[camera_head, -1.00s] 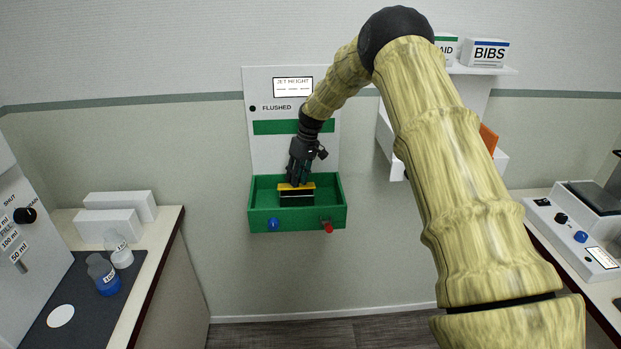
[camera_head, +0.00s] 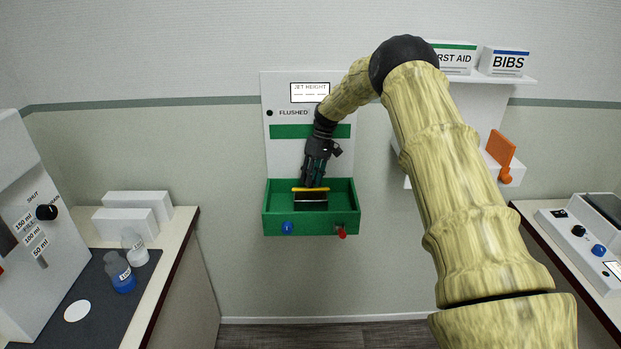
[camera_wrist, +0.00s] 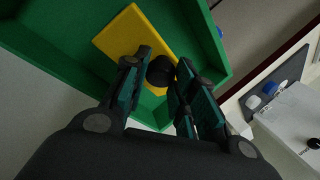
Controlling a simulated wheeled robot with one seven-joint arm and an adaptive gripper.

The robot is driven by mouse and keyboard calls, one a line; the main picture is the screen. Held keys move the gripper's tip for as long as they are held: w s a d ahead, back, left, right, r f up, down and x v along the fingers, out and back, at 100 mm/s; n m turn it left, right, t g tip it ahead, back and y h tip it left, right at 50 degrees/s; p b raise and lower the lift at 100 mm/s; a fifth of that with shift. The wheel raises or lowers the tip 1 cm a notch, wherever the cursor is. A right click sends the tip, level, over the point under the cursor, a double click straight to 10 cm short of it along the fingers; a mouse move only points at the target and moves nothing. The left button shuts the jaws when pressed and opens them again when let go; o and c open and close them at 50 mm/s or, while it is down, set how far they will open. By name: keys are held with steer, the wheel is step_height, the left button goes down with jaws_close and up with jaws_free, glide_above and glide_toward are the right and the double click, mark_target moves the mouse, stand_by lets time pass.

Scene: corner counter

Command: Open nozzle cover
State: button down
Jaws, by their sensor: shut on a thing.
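The yellow nozzle cover (camera_head: 311,190) is in the green tray (camera_head: 275,224) of the wall unit. It shows as a thin yellow strip above a dark block with a pale edge (camera_head: 310,205). In the wrist view the cover is a flat yellow plate (camera_wrist: 118,38) with a round black knob (camera_wrist: 161,71). My gripper (camera_head: 310,184) points down at the cover from above. In the wrist view its fingers (camera_wrist: 160,78) stand on both sides of the knob and are shut on it. The nozzles are not visible.
A blue knob (camera_head: 287,228) and a red knob (camera_head: 342,232) are on the tray's front. A white panel (camera_head: 283,160) rises behind it. A counter with bottles (camera_head: 120,274) stands at left, another counter (camera_head: 570,255) at right. A shelf with boxes (camera_head: 452,58) hangs at upper right.

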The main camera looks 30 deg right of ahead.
steer(key=c, duration=1.1)
jaws_free()
steer(key=shift+d, duration=0.1)
steer(key=shift+c, duration=0.2)
steer(key=shift+r, duration=0.15)
step_height(320, 180, up, 10)
steer(key=shift+f, duration=0.2)
steer(key=shift+d, duration=0.15)
